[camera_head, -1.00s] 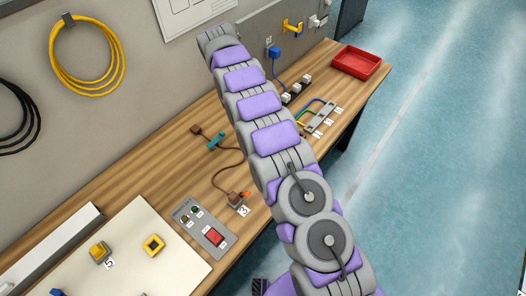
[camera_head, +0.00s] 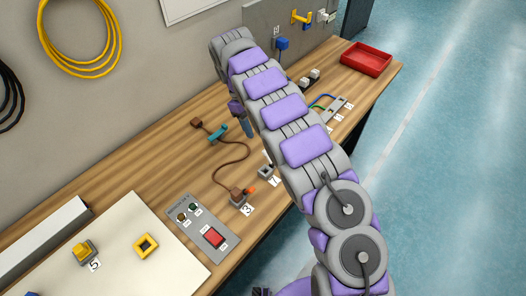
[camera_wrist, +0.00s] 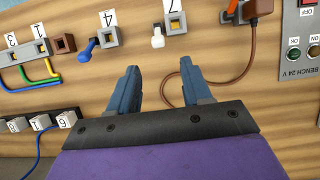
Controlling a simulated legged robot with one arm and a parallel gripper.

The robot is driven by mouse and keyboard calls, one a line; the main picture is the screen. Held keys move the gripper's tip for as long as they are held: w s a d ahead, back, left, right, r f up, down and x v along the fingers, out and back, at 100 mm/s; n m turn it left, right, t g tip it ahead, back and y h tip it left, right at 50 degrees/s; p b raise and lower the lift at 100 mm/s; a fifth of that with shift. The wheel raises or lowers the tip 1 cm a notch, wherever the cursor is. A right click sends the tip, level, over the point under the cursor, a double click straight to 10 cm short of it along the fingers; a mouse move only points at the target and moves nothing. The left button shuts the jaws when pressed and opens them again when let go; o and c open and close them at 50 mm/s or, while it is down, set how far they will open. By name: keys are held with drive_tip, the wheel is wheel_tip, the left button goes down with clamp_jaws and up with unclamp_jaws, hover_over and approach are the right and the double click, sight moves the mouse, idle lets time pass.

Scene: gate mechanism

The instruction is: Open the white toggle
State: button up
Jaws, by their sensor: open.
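The white toggle (camera_wrist: 157,38) sits on a small grey base (camera_wrist: 172,30) beside a label 7 in the wrist view, its white lever pointing toward my gripper. In the head view the toggle's base (camera_head: 266,171) shows beside my arm, partly hidden. My gripper (camera_wrist: 160,76) is open and empty, with two blue fingers apart. The white lever lies beyond the fingertips, about in line with the gap between them, and does not appear touched. In the head view one blue finger (camera_head: 246,126) shows below my arm's end.
A blue toggle (camera_wrist: 88,48) by label 4 is left of the white one in the wrist view. A brown plug (camera_head: 238,197) with a loose brown cable lies close by. A switch panel (camera_head: 203,228) and a red tray (camera_head: 366,58) are on the wooden bench.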

sight(265, 150)
drive_tip(key=x, duration=0.2)
drive_tip(key=b+x, duration=0.1)
drive_tip(key=x, duration=0.4)
drive_tip(key=shift+d+f+b, duration=0.2)
drive_tip(key=shift+d+b, duration=0.1)
drive_tip(key=shift+d, duration=0.25)
drive_tip(key=shift+s+f, duration=0.2)
drive_tip(key=shift+f, duration=0.4)
drive_tip(key=shift+a+f, duration=0.15)
drive_tip(key=shift+a, duration=0.05)
drive_tip(key=shift+d, duration=0.2)
drive_tip(key=shift+d, duration=0.1)
drive_tip(key=shift+c, duration=1.2)
clamp_jaws()
